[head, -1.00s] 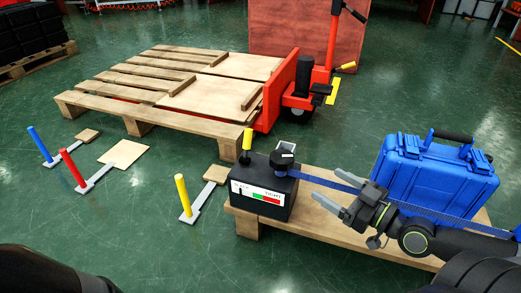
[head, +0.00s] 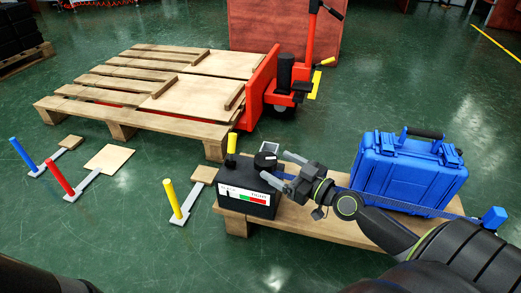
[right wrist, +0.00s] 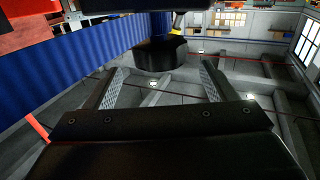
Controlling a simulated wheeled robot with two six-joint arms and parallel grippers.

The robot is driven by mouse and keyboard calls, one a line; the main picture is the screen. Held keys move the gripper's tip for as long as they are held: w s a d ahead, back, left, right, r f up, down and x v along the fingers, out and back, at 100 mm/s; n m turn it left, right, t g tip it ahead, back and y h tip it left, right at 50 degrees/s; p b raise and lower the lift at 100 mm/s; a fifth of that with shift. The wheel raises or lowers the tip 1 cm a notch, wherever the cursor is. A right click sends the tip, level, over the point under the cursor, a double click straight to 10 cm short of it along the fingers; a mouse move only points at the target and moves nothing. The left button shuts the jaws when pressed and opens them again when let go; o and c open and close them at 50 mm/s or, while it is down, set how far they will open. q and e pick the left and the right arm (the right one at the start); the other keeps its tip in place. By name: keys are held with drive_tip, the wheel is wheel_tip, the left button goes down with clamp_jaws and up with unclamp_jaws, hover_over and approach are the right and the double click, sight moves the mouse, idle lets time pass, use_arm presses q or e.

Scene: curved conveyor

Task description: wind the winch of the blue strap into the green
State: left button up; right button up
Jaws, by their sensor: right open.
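The winch is a black box (head: 246,205) on the left end of a low wooden platform (head: 310,226). Its front gauge (head: 247,195) has a white band with red and green parts; its pointer is too small to read surely. A yellow-gripped crank handle (head: 231,143) stands upright at its top left. The blue strap (head: 425,210) runs from the winch along the platform past the blue case (head: 408,173); it fills the left of the right wrist view (right wrist: 80,60). My right gripper (head: 278,165) is open and empty beside the winch's top, fingers pointing toward it. My left gripper is out of view.
Blue, red and yellow posts (head: 173,199) on flat grey bases stand left on the green floor. A wooden pallet (head: 150,88) and a red pallet jack (head: 262,90) are behind the winch. Open floor lies in front of the platform.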

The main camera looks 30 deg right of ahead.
sight(260, 156)
drive_tip(key=p+x, duration=0.1)
drive_tip(key=x, duration=0.6)
drive_tip(key=shift+w+a, duration=0.1)
drive_tip(key=c, duration=1)
